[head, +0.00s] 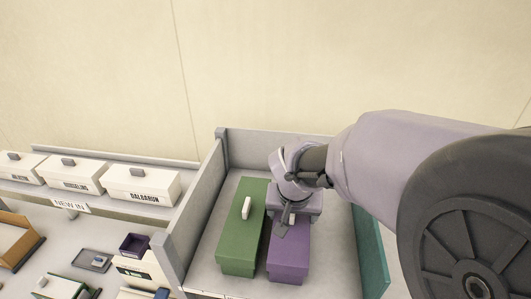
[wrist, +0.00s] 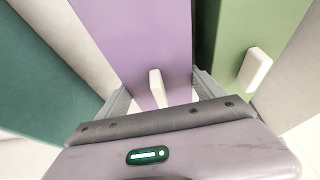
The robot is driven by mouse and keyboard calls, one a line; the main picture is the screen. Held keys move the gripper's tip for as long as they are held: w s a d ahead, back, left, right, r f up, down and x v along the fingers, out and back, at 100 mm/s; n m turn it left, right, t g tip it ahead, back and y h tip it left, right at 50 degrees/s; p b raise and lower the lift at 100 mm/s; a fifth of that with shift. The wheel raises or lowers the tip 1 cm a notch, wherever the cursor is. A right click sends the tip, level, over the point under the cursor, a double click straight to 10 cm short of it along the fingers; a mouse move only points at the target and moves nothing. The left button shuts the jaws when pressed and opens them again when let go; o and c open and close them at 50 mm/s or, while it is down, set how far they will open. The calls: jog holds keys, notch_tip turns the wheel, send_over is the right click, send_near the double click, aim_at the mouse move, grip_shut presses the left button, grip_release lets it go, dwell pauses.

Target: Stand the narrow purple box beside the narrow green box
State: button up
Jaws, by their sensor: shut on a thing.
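The narrow purple box (head: 289,257) stands in a grey bin in the head view, just right of the narrow green box (head: 236,246). A small gap shows between them. My gripper (head: 287,226) is over the purple box and partly hides its top. In the wrist view my gripper (wrist: 160,92) is shut on the white handle of the purple box (wrist: 140,35). The green box (wrist: 238,30) shows there on the right, with its own white handle (wrist: 255,68). The underside of the purple box is hidden, so I cannot tell whether it touches the bin floor.
The bin has a grey left wall (head: 187,217) and back wall (head: 280,143). A teal panel (head: 372,250) stands on its right side. White lidded boxes (head: 141,184) stand on a shelf at the left. Bare bin floor shows right of the purple box.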

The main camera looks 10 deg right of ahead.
jog(key=shift+s, duration=0.1)
jog(key=shift+f, duration=0.1)
jog(key=o, duration=1.4)
jog(key=shift+w, duration=0.2)
jog(key=shift+o, duration=0.2)
jog(key=shift+s, duration=0.1)
